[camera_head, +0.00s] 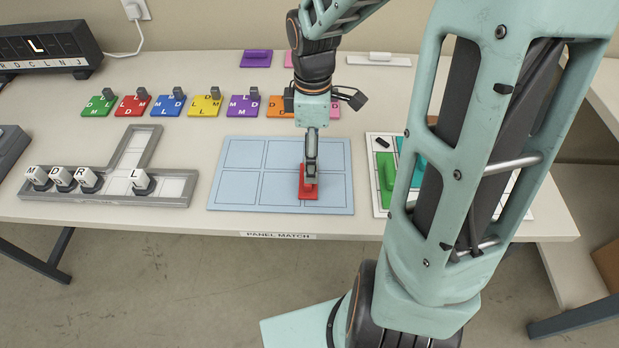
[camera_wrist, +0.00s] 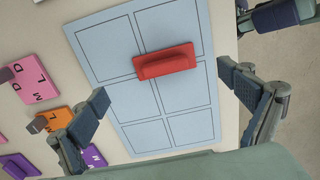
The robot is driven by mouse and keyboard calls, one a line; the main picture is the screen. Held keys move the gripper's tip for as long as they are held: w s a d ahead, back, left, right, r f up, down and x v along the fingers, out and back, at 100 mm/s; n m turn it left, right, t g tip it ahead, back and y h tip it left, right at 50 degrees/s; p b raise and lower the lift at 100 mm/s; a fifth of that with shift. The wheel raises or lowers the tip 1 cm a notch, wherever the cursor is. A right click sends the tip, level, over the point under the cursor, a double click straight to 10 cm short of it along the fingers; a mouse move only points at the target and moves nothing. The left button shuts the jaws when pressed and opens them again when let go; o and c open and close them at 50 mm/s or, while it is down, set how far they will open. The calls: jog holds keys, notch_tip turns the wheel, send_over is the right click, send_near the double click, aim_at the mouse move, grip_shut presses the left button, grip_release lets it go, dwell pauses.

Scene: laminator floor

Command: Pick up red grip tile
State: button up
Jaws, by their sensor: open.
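The red grip tile (camera_head: 309,193) lies on the light blue gridded panel (camera_head: 232,190), right of its middle and near its front edge. In the wrist view the red grip tile (camera_wrist: 165,64) shows whole, with its raised grip bar on top, lying across grid lines of the panel (camera_wrist: 105,50). My gripper (camera_head: 310,172) is over the tile in the head view and hides part of it. In the wrist view my gripper's two fingers (camera_wrist: 170,96) are spread wide, one on each side, with nothing between their pads. The tile is apart from both fingers in that view.
A row of coloured letter tiles, including a blue one (camera_head: 168,105), lies behind the panel. A grey track (camera_head: 165,188) with letter cubes is at the left. A white board (camera_head: 376,180) with green and teal pieces is at the right, partly hidden by my arm.

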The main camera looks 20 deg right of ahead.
jog(key=f, duration=0.2)
jog(key=f+b, duration=0.1)
jog(key=f, duration=0.4)
jog(key=shift+s+a+b, duration=0.25)
jog(key=shift+b, duration=0.1)
jog(key=shift+s+f, duration=0.1)
jog(key=shift+s, duration=0.05)
jog(key=c, duration=2.2)
